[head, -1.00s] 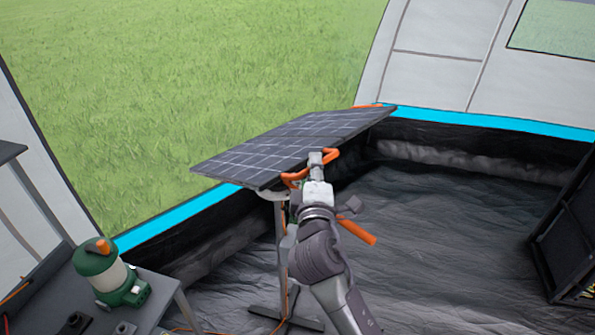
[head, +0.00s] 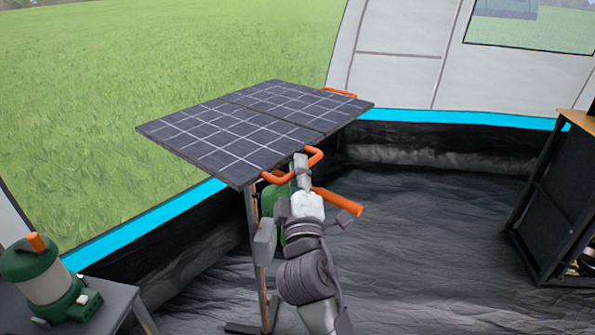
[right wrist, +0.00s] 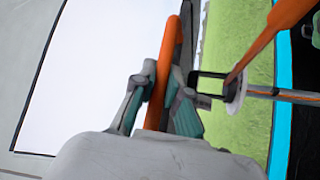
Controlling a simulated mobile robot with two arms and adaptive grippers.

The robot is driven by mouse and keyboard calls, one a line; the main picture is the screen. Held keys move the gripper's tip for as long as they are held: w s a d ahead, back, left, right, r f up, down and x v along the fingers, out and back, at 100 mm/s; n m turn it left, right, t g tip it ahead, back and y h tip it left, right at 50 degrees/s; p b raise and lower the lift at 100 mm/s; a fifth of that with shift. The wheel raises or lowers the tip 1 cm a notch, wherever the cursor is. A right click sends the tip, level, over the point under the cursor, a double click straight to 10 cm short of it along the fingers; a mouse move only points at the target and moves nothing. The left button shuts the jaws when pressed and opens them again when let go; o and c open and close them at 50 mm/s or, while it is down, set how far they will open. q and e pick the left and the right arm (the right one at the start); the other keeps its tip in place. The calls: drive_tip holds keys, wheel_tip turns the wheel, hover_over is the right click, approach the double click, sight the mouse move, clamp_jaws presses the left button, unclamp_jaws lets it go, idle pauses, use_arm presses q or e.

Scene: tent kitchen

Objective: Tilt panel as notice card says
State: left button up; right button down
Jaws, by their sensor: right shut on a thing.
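The dark solar panel (head: 255,125) sits on a grey stand (head: 257,270) in the middle of the head view. It lies nearly flat, with its gridded face up. My right gripper (head: 302,168) is at the panel's near edge, shut on the orange handle (head: 314,158). In the right wrist view the gripper (right wrist: 160,95) has the handle (right wrist: 166,65) between its fingers. An orange lever (head: 338,201) sticks out below, to the right of my wrist. No notice card is visible. My left gripper is out of view.
A green and cream lantern (head: 45,282) stands on a grey table (head: 112,308) at the lower left. A dark shelf unit (head: 553,200) stands at the right. The tent floor (head: 420,240) between is clear.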

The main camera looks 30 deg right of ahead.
drive_tip(key=shift+f, duration=0.45)
drive_tip(key=c, duration=1.3)
unclamp_jaws()
drive_tip(key=shift+c, duration=0.2)
drive_tip(key=shift+o, duration=0.8)
drive_tip(key=shift+r, duration=0.15)
drive_tip(key=v, duration=0.7)
drive_tip(key=shift+s, duration=0.25)
